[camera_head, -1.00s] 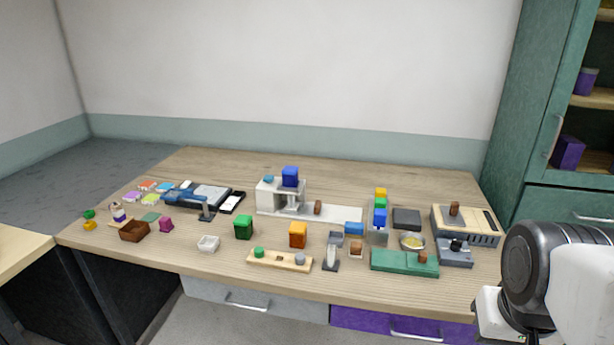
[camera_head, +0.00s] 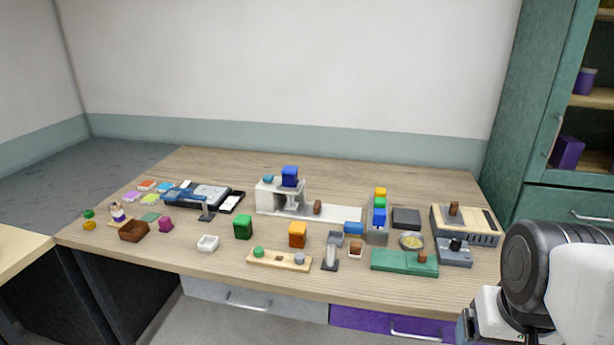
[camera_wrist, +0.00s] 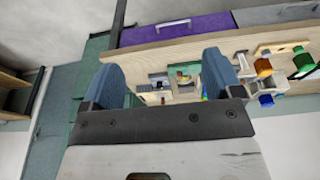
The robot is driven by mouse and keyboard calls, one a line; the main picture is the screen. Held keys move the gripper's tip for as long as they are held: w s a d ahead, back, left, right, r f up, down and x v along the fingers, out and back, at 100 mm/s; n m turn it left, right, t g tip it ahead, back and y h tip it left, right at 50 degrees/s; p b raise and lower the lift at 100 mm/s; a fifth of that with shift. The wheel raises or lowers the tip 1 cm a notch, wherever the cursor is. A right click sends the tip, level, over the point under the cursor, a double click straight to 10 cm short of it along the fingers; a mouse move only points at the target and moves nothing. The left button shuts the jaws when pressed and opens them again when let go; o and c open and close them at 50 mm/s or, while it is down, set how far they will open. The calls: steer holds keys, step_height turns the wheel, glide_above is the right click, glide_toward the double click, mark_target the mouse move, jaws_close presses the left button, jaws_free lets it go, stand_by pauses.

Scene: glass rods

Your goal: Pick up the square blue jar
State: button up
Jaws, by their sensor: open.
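The square blue jar (camera_head: 289,176) appears to be the dark blue block on top of the white stand at the back middle of the table in the head view. A blue block that looks like it also shows at the right of the wrist view (camera_wrist: 267,100). My gripper (camera_wrist: 161,62) is open, with two blue-grey fingers wide apart and nothing between them. It is in the air, well away from the jar. In the head view only part of my arm shows at the lower right, and the fingers are out of frame.
Square green (camera_head: 243,227) and orange (camera_head: 297,234) jars stand in front of the white stand (camera_head: 270,196). A coloured stack (camera_head: 380,200) with a smaller blue block stands to the right. A green cabinet (camera_head: 562,130) is at the far right. The table's back strip is clear.

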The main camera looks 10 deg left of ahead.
steer(key=w+a+r+m+g+y, duration=0.1)
steer(key=w+a+r+m+y, duration=0.1)
steer(key=w+a, duration=0.45)
steer(key=w+a+r+m+g+y, duration=0.1)
steer(key=w+a+r+m+y, duration=0.15)
steer(key=w, duration=0.75)
steer(key=m+g+y, duration=0.2)
steer(key=m+y, duration=0.6)
steer(key=y, duration=0.1)
glide_above(297, 172)
steer(key=s+d, duration=1.5)
steer(key=s, duration=0.1)
step_height(297, 172, down, 6)
steer(key=w+a+f+m+y, duration=0.1)
steer(key=w+a+f, duration=0.2)
steer(key=w, duration=0.2)
steer(key=w+a+f+m+t+y, duration=0.1)
steer(key=w+a+f+m+y, duration=0.1)
steer(key=w+a+f, duration=0.1)
steer(key=w+a+f+m+y, duration=0.1)
steer(key=w+a+f+m, duration=0.1)
steer(key=w, duration=0.5)
steer(key=shift+w+a+f+y, duration=0.1)
steer(key=shift+a+f+y, duration=0.1)
steer(key=shift+a+f, duration=0.35)
steer(key=shift+a+f+y, duration=0.15)
steer(key=shift+a+f, duration=0.2)
steer(key=shift+f, duration=0.3)
steer(key=shift+a, duration=1.25)
